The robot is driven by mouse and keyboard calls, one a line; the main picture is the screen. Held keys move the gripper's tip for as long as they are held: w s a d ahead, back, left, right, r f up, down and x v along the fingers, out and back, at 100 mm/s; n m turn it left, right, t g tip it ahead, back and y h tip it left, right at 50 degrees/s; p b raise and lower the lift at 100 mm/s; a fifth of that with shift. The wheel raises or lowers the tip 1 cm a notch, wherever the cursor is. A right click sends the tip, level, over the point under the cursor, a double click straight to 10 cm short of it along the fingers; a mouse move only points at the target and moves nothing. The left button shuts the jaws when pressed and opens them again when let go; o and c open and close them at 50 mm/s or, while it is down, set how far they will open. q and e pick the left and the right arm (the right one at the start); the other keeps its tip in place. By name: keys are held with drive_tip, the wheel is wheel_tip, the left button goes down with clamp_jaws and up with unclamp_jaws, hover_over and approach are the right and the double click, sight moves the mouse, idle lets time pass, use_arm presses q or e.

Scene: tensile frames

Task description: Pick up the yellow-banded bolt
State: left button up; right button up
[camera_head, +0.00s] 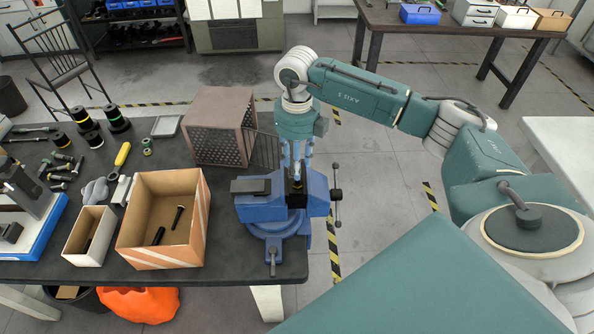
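My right gripper (297,163) points straight down over the jaws of the blue vise (262,208) at the right end of the dark bench. A small dark piece with a yellowish mark (297,184) shows between the vise jaws, just below the fingertips; it may be the yellow-banded bolt, but it is too small to be sure. I cannot tell whether the fingers touch it or are closed. Dark bolts lie in the cardboard box (200,225), one near its right side (178,216) and one lower left (158,236). My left gripper is not in view.
A brown perforated box (215,125) stands behind the vise. A narrow white box (88,252), a yellow-handled tool (122,154), several loose bolts (62,168) and black-and-yellow spools (82,118) crowd the bench's left. The floor right of the vise is clear.

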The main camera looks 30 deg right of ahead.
drive_tip(key=shift+s+f, duration=0.1)
drive_tip(key=shift+f, duration=0.75)
drive_tip(key=shift+c, duration=0.6)
clamp_jaws()
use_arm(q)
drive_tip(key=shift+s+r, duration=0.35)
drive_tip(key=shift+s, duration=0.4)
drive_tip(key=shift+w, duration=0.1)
